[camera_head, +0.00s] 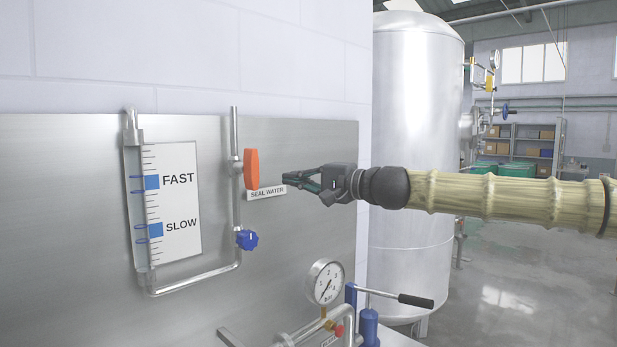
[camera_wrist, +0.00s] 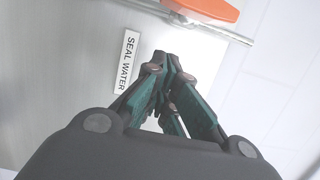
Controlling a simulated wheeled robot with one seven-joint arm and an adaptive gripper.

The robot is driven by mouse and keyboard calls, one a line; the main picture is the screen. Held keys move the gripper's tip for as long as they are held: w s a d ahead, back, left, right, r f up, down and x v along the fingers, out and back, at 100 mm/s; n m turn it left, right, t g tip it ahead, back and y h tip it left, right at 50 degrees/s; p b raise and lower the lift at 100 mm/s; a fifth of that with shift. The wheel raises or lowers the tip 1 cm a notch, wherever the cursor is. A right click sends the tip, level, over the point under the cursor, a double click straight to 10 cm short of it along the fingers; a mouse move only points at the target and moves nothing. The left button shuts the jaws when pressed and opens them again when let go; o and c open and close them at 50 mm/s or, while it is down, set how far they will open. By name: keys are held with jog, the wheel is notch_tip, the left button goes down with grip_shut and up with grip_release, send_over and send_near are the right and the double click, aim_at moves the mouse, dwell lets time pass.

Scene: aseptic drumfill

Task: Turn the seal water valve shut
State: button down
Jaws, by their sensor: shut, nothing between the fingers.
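The seal water valve has an orange lever handle (camera_head: 252,169) on a thin vertical pipe, mounted on the steel panel. The handle stands upright, in line with the pipe. A "SEAL WATER" label (camera_head: 267,193) sits just below and to its right. My gripper (camera_head: 287,180) is to the right of the handle, pointing left at it, apart from it and in front of the label's right end. In the wrist view the gripper (camera_wrist: 168,62) has its fingertips together and empty. The orange handle (camera_wrist: 208,10) shows at the top edge there, cut off by the frame.
A blue knob (camera_head: 247,240) is lower on the same pipe. A flow tube (camera_head: 140,200) with a FAST/SLOW scale (camera_head: 180,200) stands at left. A pressure gauge (camera_head: 325,282) and a black-gripped lever (camera_head: 415,300) are below. A steel tank (camera_head: 415,120) stands behind.

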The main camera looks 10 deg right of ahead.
aim_at(251, 169)
jog(key=shift+s+a+p, duration=0.15)
jog(key=shift+a+p, duration=0.4)
jog(key=shift+a, duration=0.8)
jog(key=shift+s+a+p, duration=0.15)
jog(key=shift+a+p, duration=0.35)
jog(key=shift+a, duration=0.8)
jog(key=shift+d, duration=0.1)
jog(key=shift+f+m+b, duration=0.15)
jog(key=shift+m+b, duration=0.15)
jog(key=shift+b, duration=0.25)
